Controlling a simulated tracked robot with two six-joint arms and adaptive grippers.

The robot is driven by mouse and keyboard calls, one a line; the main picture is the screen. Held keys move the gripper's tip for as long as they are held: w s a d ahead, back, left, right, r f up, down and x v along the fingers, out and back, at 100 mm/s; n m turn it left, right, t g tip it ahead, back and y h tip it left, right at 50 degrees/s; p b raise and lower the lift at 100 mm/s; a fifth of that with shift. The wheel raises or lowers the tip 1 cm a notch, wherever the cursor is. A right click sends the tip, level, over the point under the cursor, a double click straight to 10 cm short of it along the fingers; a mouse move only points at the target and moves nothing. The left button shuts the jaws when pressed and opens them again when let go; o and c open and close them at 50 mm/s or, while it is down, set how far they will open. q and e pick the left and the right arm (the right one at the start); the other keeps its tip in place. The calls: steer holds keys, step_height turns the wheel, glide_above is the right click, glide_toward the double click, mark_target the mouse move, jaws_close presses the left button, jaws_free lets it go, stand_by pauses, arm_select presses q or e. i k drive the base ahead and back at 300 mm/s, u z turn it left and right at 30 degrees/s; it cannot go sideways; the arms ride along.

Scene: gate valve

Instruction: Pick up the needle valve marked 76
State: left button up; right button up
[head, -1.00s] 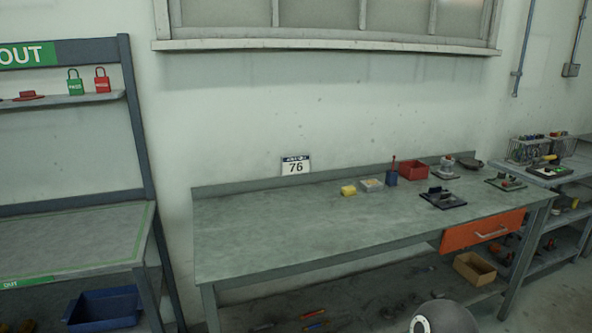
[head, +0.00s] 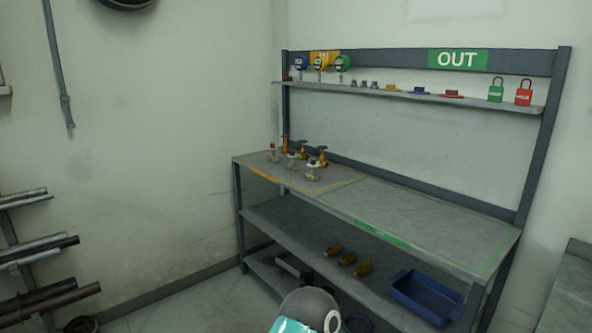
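Several small valves (head: 300,160) stand in the left part of the bench top, in the zone edged in orange. Some have brass bodies and others look silvery with small handles. They are too small to tell which is a needle valve, and I cannot read a 76 on any of them. Neither of my grippers shows in the head view.
The bench (head: 420,215) has a bare green-edged zone on the right, under the green OUT sign (head: 457,59). Its upper shelf (head: 400,93) holds gauges, small parts and two padlocks. Below are brass pieces (head: 347,258) and a blue bin (head: 426,297). A pipe rack (head: 40,255) stands left.

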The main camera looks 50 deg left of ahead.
mark_target(294, 165)
steer(key=z, duration=1.45)
steer(key=i, duration=0.1)
steer(key=u, duration=2.95)
steer(key=k, duration=0.75)
steer(key=u, duration=0.2)
steer(key=i, duration=0.75)
steer(key=z, duration=0.1)
